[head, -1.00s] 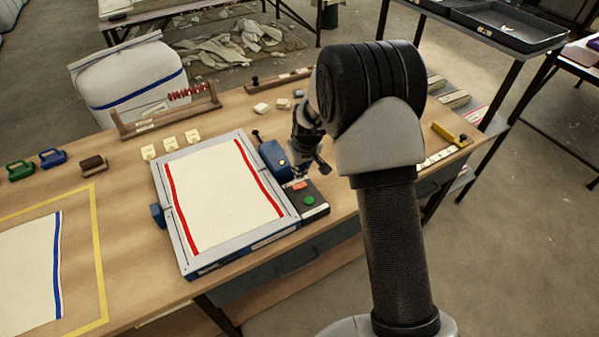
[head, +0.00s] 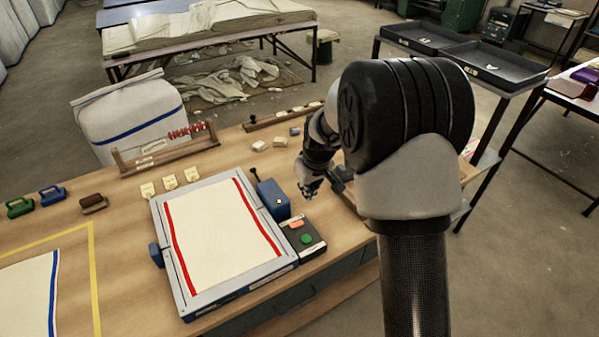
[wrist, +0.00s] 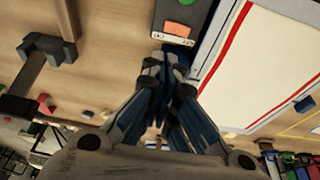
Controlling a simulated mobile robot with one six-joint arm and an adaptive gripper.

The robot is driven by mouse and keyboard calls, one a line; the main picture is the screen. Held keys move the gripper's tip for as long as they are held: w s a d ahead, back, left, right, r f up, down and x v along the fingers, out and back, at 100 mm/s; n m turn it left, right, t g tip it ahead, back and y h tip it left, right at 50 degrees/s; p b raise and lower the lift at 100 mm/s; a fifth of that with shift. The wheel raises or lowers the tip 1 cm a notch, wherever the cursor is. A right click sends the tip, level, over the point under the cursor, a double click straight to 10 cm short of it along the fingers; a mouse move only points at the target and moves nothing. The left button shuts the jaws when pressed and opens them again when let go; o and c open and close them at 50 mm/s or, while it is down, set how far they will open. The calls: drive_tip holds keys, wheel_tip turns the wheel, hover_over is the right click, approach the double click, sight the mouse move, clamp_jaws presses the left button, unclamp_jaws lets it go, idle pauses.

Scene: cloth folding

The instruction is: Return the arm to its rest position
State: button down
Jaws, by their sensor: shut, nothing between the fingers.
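My gripper (head: 309,187) is shut and empty. In the head view it hangs above the table, just right of the blue block on the folding board's edge. In the wrist view its closed fingers (wrist: 167,62) point toward the black control box (wrist: 180,22). My arm rises in the right half of the head view and hides part of the table behind it. The folding board (head: 262,277) carries a white cloth (head: 220,235) with two red stripes, lying flat. The cloth also shows at the right of the wrist view (wrist: 268,70). My gripper touches neither.
The control box (head: 303,236) with green and orange buttons stands at the board's right. A wooden rack with red beads (head: 165,150) and a white bag (head: 125,115) are behind. Another cloth (head: 25,295) lies inside a yellow outline at left. Black trays (head: 495,62) stand back right.

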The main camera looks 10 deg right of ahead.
drive_tip(key=s+a+r+m, duration=0.1)
drive_tip(key=s+r, duration=1.4)
drive_tip(key=r, duration=0.1)
drive_tip(key=s+r+m+t, duration=0.1)
drive_tip(key=s+r+m, duration=0.1)
drive_tip(key=s, duration=1.7)
drive_tip(key=shift+s+a+r+h, duration=0.2)
drive_tip(key=shift+s+r+h, duration=0.1)
drive_tip(key=shift+s+r, duration=0.1)
